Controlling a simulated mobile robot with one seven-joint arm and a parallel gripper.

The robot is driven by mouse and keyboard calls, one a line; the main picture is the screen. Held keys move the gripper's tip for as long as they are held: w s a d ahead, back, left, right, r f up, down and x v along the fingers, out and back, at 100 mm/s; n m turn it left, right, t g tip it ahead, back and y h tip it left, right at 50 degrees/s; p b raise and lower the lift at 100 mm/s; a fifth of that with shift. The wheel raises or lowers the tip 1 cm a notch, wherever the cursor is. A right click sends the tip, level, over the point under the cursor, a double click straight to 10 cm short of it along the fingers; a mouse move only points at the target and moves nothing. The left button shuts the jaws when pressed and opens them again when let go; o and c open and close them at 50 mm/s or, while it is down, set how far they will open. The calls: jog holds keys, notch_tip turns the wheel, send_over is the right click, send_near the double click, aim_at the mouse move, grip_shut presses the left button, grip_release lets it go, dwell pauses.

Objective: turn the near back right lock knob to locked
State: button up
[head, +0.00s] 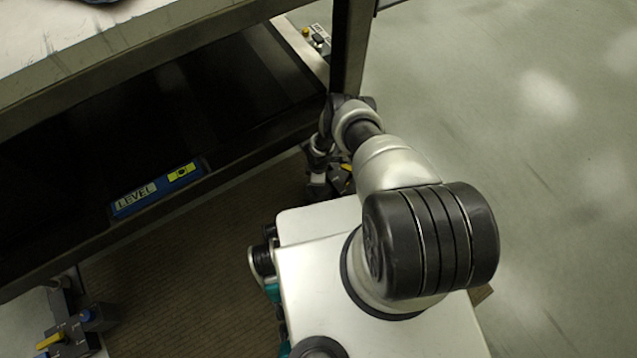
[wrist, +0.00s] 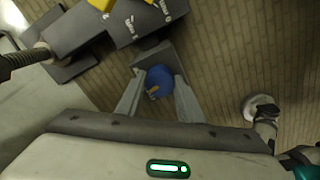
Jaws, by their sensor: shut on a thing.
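In the wrist view a round blue knob (wrist: 159,78) with a small orange mark on its lower left sits between the two fingers of my gripper (wrist: 156,86). The gripper is shut on it. A yellow knob (wrist: 103,4) is on the same bracket, cut by the top edge. In the head view my arm reaches down beside the table leg. There a yellow knob (head: 347,180) shows by the bracket, and the blue knob is hidden behind my arm.
A dark table leg (head: 350,50) stands close to my arm. A lower shelf carries a blue level (head: 157,190). The floor to the right (head: 540,150) is clear.

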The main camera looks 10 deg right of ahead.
jog(key=n, duration=0.6)
jog(key=shift+n, duration=0.4)
dwell(0.4)
jog(key=o, duration=1.1)
notch_tip(320, 180, up, 18)
jog(key=p, duration=0.7)
jog(key=shift+f, duration=0.25)
